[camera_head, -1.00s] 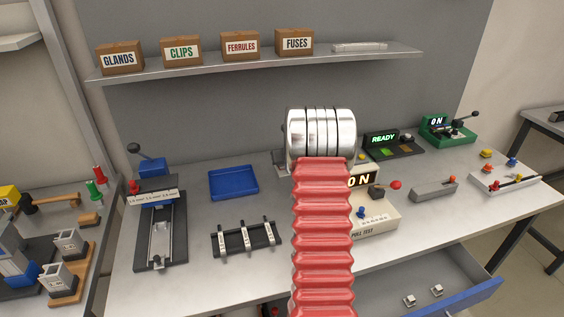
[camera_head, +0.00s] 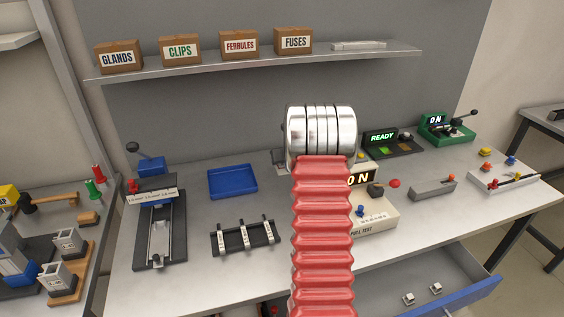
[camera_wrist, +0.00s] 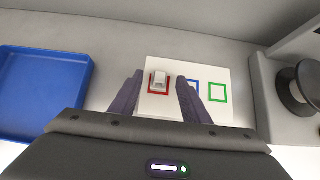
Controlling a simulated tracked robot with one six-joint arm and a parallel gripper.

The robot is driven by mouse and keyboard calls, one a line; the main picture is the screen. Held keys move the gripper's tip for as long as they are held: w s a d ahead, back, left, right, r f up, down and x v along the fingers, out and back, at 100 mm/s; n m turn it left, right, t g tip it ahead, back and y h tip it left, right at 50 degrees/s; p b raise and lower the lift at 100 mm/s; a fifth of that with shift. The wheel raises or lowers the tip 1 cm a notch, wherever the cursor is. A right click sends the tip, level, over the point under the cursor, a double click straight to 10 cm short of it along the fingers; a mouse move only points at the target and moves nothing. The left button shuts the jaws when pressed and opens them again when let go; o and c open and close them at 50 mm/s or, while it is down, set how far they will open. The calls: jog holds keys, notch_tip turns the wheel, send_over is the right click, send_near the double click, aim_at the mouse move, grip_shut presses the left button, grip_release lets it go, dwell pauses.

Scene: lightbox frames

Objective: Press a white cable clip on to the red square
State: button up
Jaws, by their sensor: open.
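A white cable clip (camera_wrist: 159,79) sits within the red square (camera_wrist: 152,90) on a white card (camera_wrist: 165,65) in the wrist view. My gripper (camera_wrist: 159,76) is open, with one dark finger on each side of the clip and a gap to it. The lower edge of the red square is partly hidden by my gripper. In the head view my own arm hides the card, the clip and the gripper. Two small pale pieces (camera_head: 408,299) lie in the open drawer; I cannot tell what they are.
A blue square (camera_wrist: 194,87) and a green square (camera_wrist: 217,92) are on the same card. A blue tray (camera_head: 233,181) lies left of it. A dark rack (camera_head: 245,237) and a PULL TEST box (camera_head: 376,219) stand nearer the front. A blue-fronted drawer (camera_head: 470,300) hangs open.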

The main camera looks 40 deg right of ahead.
jog(key=v, duration=1.3)
dwell(0.6)
jog(key=s+a+f+n+g+y, duration=0.15)
jog(key=s+a+n, duration=0.25)
jog(key=a+n, duration=0.65)
jog(key=s+a+n+g+y, duration=0.1)
jog(key=s+a+n+y, duration=0.2)
jog(key=a+n, duration=0.8)
jog(key=s+a+r+n, duration=0.3)
jog(key=s+a+n, duration=0.2)
jog(key=a, duration=0.3)
jog(key=s+a+r+n, duration=0.4)
jog(key=s+a+n, duration=0.2)
jog(key=a+n, duration=0.2)
jog(key=s+a+r+n, duration=0.4)
jog(key=a+n, duration=0.3)
jog(key=a, duration=0.3)
jog(key=shift+s+a, duration=0.15)
jog(key=shift+s, duration=0.5)
